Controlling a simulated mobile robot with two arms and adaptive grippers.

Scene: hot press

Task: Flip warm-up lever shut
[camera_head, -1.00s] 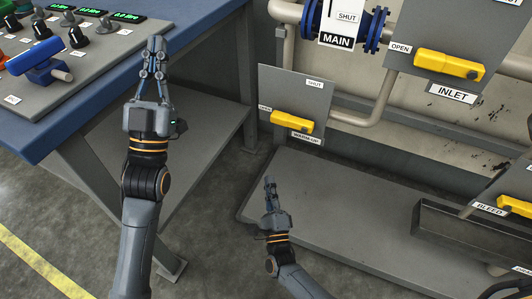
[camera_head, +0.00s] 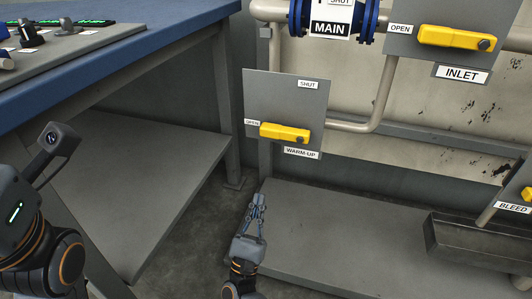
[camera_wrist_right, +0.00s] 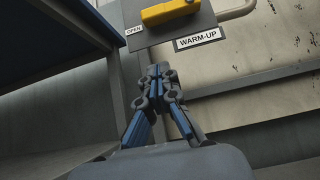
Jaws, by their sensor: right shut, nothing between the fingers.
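The yellow warm-up lever (camera_head: 283,132) lies nearly level on its grey plate (camera_head: 265,95), with its handle end at the OPEN label on the left. The SHUT label (camera_head: 308,85) is above its right end. The lever also shows at the top of the right wrist view (camera_wrist_right: 170,11). My right gripper (camera_head: 257,198) is shut and empty, pointing up, below the lever and apart from it; its closed fingertips also show in the right wrist view (camera_wrist_right: 158,70). My left gripper's body (camera_head: 15,210) is at the left edge; its fingers are not visible.
The yellow INLET lever (camera_head: 455,37) is upper right, and the BLEED lever (camera_head: 527,193) is at the right edge. A blue-edged bench (camera_head: 150,30) is at left. A low grey platform (camera_head: 330,235) lies below the pipes.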

